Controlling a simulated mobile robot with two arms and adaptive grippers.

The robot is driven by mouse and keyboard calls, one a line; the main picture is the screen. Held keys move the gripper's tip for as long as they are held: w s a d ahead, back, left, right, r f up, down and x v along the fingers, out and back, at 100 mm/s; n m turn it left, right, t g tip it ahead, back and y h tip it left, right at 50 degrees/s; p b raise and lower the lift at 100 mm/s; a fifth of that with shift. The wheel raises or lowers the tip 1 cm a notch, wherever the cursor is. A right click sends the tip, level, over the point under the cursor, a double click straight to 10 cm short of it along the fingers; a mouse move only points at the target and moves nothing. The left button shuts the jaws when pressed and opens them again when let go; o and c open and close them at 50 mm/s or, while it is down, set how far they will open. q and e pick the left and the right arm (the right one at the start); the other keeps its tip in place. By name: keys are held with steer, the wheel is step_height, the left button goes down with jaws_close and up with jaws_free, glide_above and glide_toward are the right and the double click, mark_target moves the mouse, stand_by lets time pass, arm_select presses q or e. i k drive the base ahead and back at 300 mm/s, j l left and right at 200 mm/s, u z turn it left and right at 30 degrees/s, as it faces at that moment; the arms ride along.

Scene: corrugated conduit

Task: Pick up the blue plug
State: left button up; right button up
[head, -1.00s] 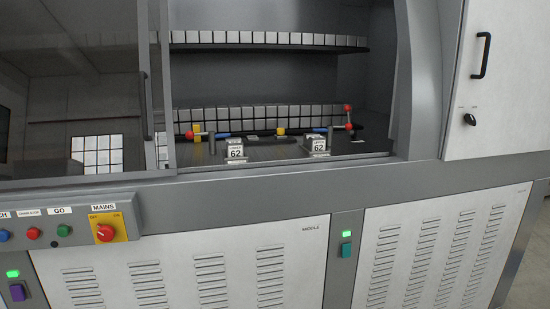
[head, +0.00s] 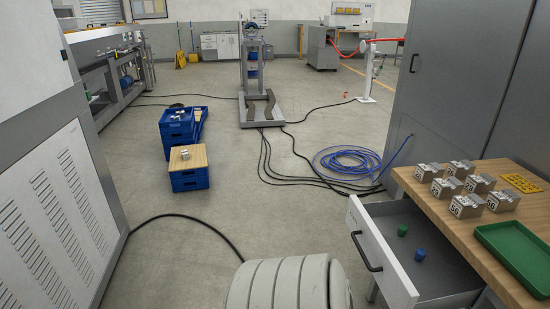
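In the head view, the blue plug (head: 419,254) is a small blue cylinder standing in the open drawer (head: 441,258) at the lower right. A similar green plug (head: 403,230) stands a little behind it and to its left, apart from it. The drawer is pulled out from under a wooden-topped bench and has a dark handle (head: 365,251) on its white front. Neither of my grippers is in view.
Several numbered metal blocks (head: 467,206), a yellow piece (head: 521,183) and a green tray (head: 517,257) lie on the bench. A ribbed pale drum (head: 290,284) stands left of the drawer. Blue crates (head: 189,180) and loose cables lie on the floor, with free floor between.

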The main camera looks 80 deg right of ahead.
mark_target(421, 254)
steer(key=z, duration=3.8)
steer(key=j+z, duration=0.1)
steer(key=z, duration=0.3)
steer(key=i+j+z, duration=0.1)
steer(key=z, duration=0.3)
steer(key=j+z, duration=0.15)
steer(key=z, duration=0.25)
steer(key=i+j+z, duration=0.1)
steer(key=j+z, duration=0.35)
steer(key=j, duration=0.8)
steer(key=k+j+z, duration=0.1)
steer(key=j+z, duration=0.4)
steer(key=j, duration=0.7)
